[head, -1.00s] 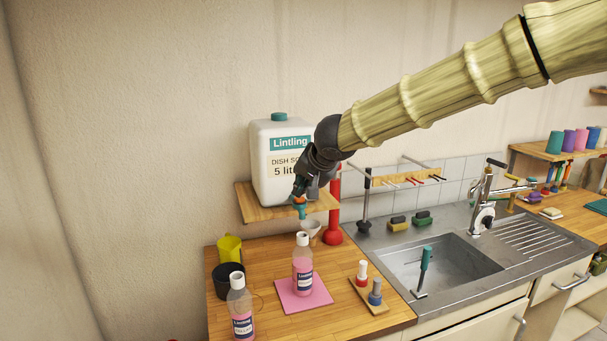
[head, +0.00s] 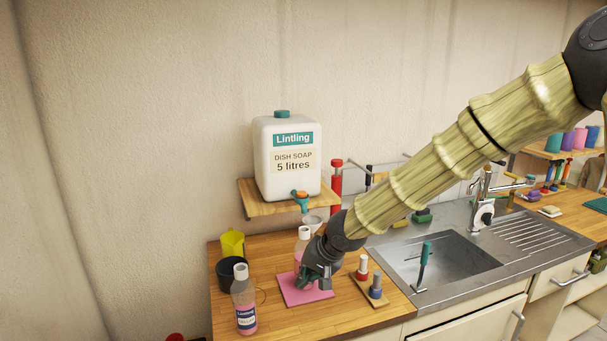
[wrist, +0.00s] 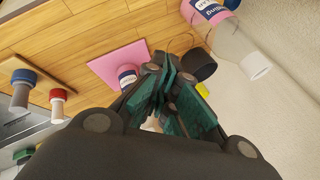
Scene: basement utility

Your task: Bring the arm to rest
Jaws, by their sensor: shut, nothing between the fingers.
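My gripper (head: 312,281) is shut and empty in the head view. It hangs low over the counter, in front of the pink mat (head: 293,293) and partly hiding the pink soap bottle (head: 304,237) that stands there. In the wrist view its dark green fingers (wrist: 175,100) are together, with nothing visible held between them. The mat (wrist: 115,60) and part of the bottle (wrist: 127,75) show just beyond the fingers. I cannot tell how close the fingers are to the bottle.
A second bottle (head: 243,300) stands near the counter's front left, by a black bowl (head: 230,273) and yellow jug (head: 232,243). A wooden block with two stoppers (head: 372,290) is right of the mat. The dish soap canister (head: 285,180) sits on a shelf. A sink (head: 450,265) is right.

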